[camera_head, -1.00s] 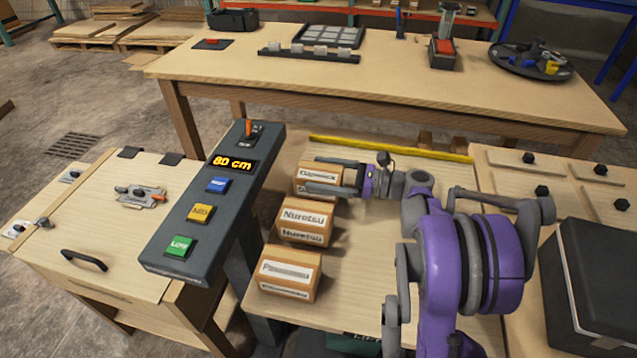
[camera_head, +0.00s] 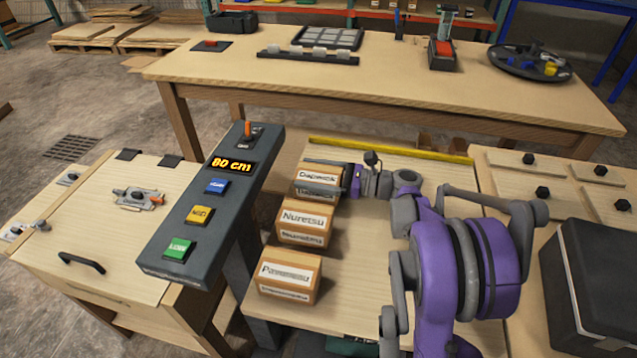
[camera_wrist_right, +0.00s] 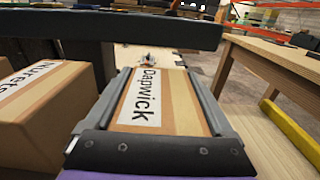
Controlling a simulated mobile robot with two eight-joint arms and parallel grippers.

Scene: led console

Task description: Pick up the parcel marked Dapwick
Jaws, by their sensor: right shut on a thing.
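The Dapwick parcel (camera_head: 318,176) is a brown cardboard box with a white label. It is the farthest of three parcels in a row on the low wooden table. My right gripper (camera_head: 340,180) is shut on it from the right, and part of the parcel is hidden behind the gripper. In the right wrist view the Dapwick parcel (camera_wrist_right: 160,100) lies between the two fingers of my right gripper (camera_wrist_right: 160,95). I cannot tell whether the parcel is clear of the table. My left gripper is not in view.
The Nuretsu parcel (camera_head: 306,220) stands just in front, and another labelled parcel (camera_head: 290,278) nearer still. The LED console (camera_head: 215,200), reading 80 cm, rises left of the row. A yellow strip (camera_head: 390,149) runs along the table's back. A black case (camera_head: 595,290) sits at right.

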